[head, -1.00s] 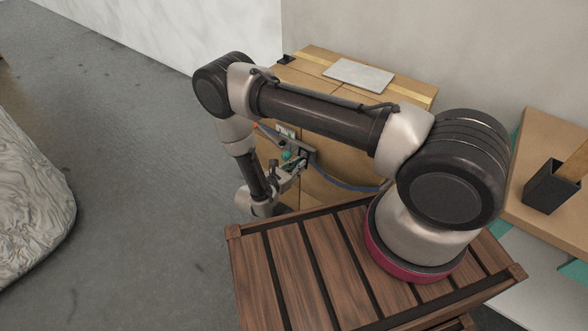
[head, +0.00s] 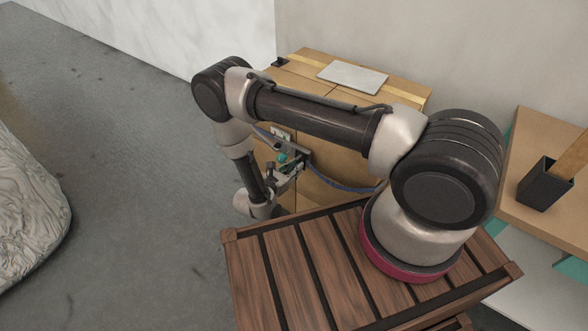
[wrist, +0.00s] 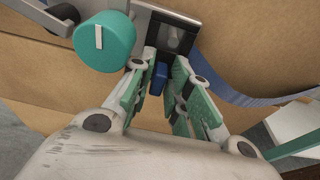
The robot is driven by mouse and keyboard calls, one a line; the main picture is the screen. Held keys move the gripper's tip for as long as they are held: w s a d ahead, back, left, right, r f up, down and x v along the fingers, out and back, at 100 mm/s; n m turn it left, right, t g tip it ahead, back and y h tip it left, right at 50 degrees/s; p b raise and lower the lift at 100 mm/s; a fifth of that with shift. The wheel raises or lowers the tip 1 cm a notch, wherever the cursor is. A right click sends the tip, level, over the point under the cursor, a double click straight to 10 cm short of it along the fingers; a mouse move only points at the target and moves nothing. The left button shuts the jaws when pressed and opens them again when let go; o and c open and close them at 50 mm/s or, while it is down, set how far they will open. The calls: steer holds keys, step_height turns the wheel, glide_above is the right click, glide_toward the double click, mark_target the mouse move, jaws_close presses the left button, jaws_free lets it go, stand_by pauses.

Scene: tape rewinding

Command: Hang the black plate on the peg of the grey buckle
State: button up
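The grey metal buckle (wrist: 115,5) is mounted against the cardboard front, with a round teal knob (wrist: 105,41) at its left. A dark square plate (wrist: 172,38), which looks like the black plate, is at the buckle's right end, just beyond my fingertips. I cannot make out the peg or whether the plate is hooked on it. My gripper (wrist: 164,62) has teal-padded fingers apart, with a small blue piece (wrist: 160,76) visible in the gap. I see no clear contact. In the head view, the buckle (head: 283,137) is small and partly hidden by my arm.
A blue strap (wrist: 225,88) runs right from the plate's area along the large cardboard box (head: 345,125). A grey slab (head: 353,76) and a small black clip (head: 280,62) are on the box top. A black holder (head: 545,184) stands at right.

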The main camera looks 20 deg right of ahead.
steer(key=shift+o, duration=1)
steer(key=v, duration=1.2)
steer(key=s+d+m+g+h, duration=0.1)
steer(key=s+d+g+h, duration=0.15)
steer(key=s+d, duration=0.25)
steer(key=s+d+r+m+g+y, duration=0.25)
steer(key=r+m+g, duration=0.2)
steer(key=r, duration=0.55)
steer(key=s+d+r+m+g+y, duration=0.1)
steer(key=d+r+m+g+y, duration=0.3)
steer(key=r, duration=0.6)
steer(key=s+r+m+g+y, duration=0.1)
steer(key=r+m+g+y, duration=0.1)
steer(key=r+m, duration=0.6)
steer(key=s+d+r+m+t+y, duration=0.2)
steer(key=s+d+r, duration=0.1)
steer(key=r, duration=0.5)
steer(key=s+d+r+m+t+y, duration=0.2)
steer(key=s+d+r+m+t, duration=0.1)
steer(key=r, duration=0.4)
steer(key=s+d+r+m+t+y, duration=0.2)
steer(key=s+d+r+t, duration=0.1)
steer(key=d+r, duration=0.3)
step_height(320, 180, up, 3)
steer(key=shift+s+f+m+y, duration=0.2)
steer(key=shift+s+m+y, duration=0.15)
steer(key=shift+s, duration=0.5)
